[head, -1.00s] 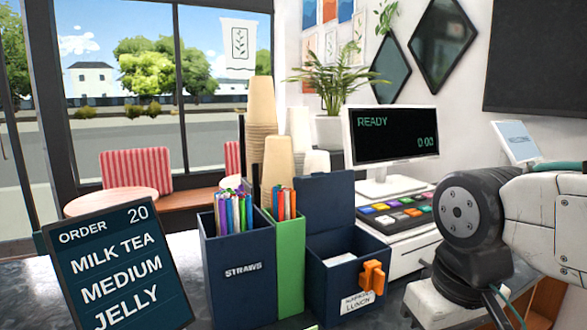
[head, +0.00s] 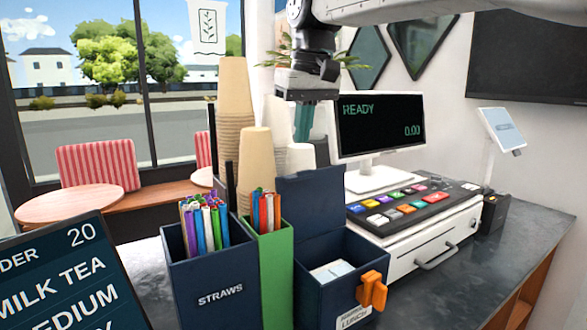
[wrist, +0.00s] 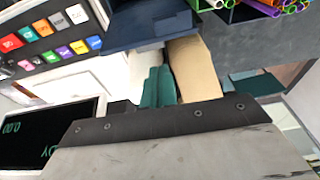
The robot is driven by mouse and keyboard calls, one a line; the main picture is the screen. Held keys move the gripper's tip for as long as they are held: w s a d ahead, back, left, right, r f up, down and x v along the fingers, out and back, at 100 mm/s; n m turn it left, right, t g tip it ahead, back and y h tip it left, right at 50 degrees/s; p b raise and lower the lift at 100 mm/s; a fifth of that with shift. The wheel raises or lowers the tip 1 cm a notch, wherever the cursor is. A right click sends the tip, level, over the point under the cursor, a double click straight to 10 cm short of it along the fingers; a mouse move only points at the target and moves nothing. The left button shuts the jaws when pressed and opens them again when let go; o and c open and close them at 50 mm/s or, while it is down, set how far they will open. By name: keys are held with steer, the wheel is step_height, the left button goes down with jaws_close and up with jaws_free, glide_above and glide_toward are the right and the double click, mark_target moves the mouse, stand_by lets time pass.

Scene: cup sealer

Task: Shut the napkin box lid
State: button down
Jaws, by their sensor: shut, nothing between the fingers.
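The navy napkin box (head: 318,292) stands on the counter with white napkins (head: 330,271) inside and an orange clip on its front. Its lid (head: 311,208) is open, standing upright at the back edge. In the wrist view the lid (wrist: 150,27) shows as a dark blue panel at the top. My gripper (head: 303,138) has teal fingers pointing down, shut and empty, above and apparently behind the lid. The fingers also show in the wrist view (wrist: 158,86), near the lid; whether they touch it I cannot tell.
Left of the box stand a green straw holder (head: 277,275) and a navy straw holder (head: 205,285). Stacked tan cups (head: 256,165) stand behind, close to my fingers. The register screen (head: 380,125) and keypad (head: 415,202) are on the right. Counter (head: 480,262) right of the box is clear.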

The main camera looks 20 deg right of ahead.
steer(key=w, duration=0.1)
glide_above(314, 202)
steer(key=w+a, duration=0.3)
steer(key=w, duration=0.2)
steer(key=f, duration=0.9)
steer(key=shift+d, duration=0.2)
steer(key=shift+s+r+t, duration=0.2)
steer(key=shift+s+t, duration=0.2)
steer(key=shift+s, duration=0.05)
